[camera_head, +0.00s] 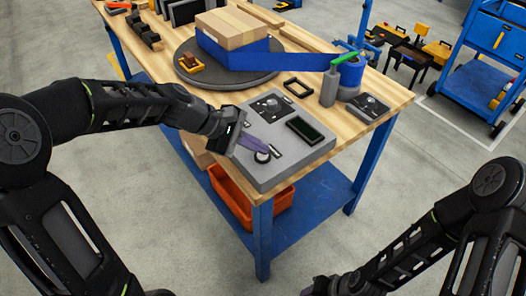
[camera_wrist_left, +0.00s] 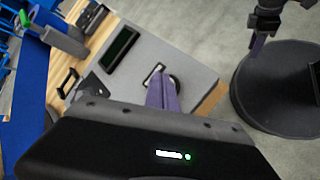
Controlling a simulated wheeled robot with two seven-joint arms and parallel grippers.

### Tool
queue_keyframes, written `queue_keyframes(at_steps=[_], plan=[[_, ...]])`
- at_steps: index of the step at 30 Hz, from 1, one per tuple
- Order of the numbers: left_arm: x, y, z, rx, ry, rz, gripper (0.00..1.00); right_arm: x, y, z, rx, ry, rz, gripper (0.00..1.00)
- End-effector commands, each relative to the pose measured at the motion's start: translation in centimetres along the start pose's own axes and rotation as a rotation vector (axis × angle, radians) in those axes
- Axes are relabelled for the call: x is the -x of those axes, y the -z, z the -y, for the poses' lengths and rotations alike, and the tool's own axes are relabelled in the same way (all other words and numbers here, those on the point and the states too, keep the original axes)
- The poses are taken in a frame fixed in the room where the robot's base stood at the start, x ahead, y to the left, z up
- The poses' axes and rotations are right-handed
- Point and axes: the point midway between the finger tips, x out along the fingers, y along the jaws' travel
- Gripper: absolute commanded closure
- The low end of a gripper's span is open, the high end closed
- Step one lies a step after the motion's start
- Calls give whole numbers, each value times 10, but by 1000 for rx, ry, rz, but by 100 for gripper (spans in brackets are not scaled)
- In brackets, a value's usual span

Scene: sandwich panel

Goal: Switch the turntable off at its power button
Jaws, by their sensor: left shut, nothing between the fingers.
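The grey control panel (camera_head: 262,184) sits at the table's near corner. It carries a dark green screen (camera_head: 304,130), a knob plate and a round dark button (camera_head: 262,157) beside a small white-marked part. My left gripper (camera_head: 257,148) is shut and empty, its purple fingers just over that button. In the left wrist view the fingers (camera_wrist_left: 162,92) partly cover the button (camera_wrist_left: 174,82); I cannot tell whether they touch it. The dark round turntable (camera_head: 190,76) stands behind, bearing a cardboard box on a blue block. My right gripper (camera_wrist_left: 258,42) hangs off the table; its fingers are too small to read.
A grey cylinder (camera_head: 329,88), a blue tape roll (camera_head: 351,72), a black frame (camera_head: 298,87) and a small knob box (camera_head: 368,106) stand behind the panel. An orange bin (camera_head: 235,199) is on the shelf below.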

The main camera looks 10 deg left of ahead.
Motion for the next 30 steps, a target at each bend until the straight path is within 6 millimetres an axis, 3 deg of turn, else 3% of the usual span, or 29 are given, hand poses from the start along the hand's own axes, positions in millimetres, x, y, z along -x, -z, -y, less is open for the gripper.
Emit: queue_keyframes(at_steps=[11, 24, 30], plan=[[4, -3, -3, -1, -1, 0, 100, 4, 0, 2, 0, 0, 0, 64], [37, -26, -27, 0, -2, -1, 100, 42, 0, 16, 0, 0, 0, 64], [43, -31, -32, 0, -1, 0, 100, 49, 0, 19, 0, 0, 0, 64]])
